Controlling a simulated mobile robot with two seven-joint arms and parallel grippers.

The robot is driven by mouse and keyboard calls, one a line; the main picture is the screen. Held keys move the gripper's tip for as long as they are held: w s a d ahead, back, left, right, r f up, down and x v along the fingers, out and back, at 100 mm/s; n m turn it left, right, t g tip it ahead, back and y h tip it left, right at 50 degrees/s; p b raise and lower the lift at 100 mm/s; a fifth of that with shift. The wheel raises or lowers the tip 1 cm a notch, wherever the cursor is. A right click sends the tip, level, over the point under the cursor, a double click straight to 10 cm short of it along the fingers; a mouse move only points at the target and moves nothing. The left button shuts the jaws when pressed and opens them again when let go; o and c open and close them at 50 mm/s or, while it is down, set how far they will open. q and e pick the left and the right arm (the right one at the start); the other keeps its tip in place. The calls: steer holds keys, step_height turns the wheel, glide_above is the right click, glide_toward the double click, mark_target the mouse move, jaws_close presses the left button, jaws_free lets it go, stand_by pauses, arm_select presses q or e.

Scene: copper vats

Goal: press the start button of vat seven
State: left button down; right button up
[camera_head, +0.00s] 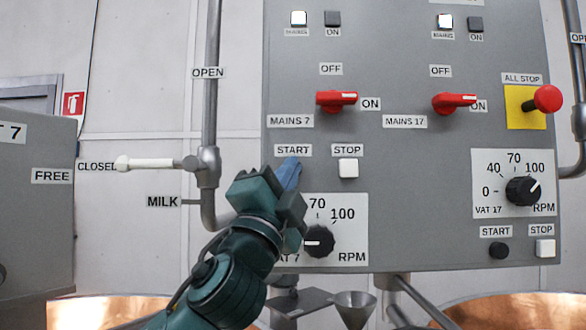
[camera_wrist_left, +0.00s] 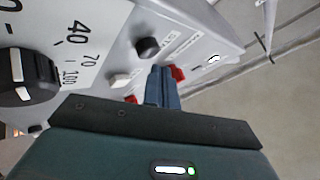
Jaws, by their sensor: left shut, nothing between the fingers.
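The grey control panel (camera_head: 400,225) carries a START label (camera_head: 293,150) and a white STOP button (camera_head: 348,168) for vat seven. The start button is hidden behind my left gripper (camera_head: 289,172) in the head view. In the left wrist view, a black button (camera_wrist_left: 147,47), which looks like the start button, stands just up and left of the blue fingertips (camera_wrist_left: 160,72), near a white button (camera_wrist_left: 121,80). My left gripper is shut and empty, its tips just below the START label. I cannot tell whether they touch the panel. My right gripper is not in view.
The vat seven RPM knob (camera_head: 318,241) sits close beside my left gripper. Red switches for mains 7 (camera_head: 337,100) and mains 17 (camera_head: 453,103) stick out above. A red all-stop knob (camera_head: 547,98) is at right. A milk pipe (camera_head: 209,120) runs left of the panel.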

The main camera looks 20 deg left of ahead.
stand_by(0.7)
arm_select(q)
steer(key=shift+w+a, duration=0.1)
steer(key=shift+w, duration=0.35)
steer(key=shift+w+a, duration=0.15)
steer(key=shift+w, duration=0.3)
stand_by(0.6)
stand_by(0.3)
steer(key=shift+s+d, duration=0.25)
steer(key=shift+s, duration=0.6)
steer(key=s, duration=0.2)
steer(key=s+d, duration=0.1)
steer(key=s, duration=0.2)
steer(key=shift+d, duration=0.2)
steer(key=shift+f, duration=0.1)
stand_by(0.5)
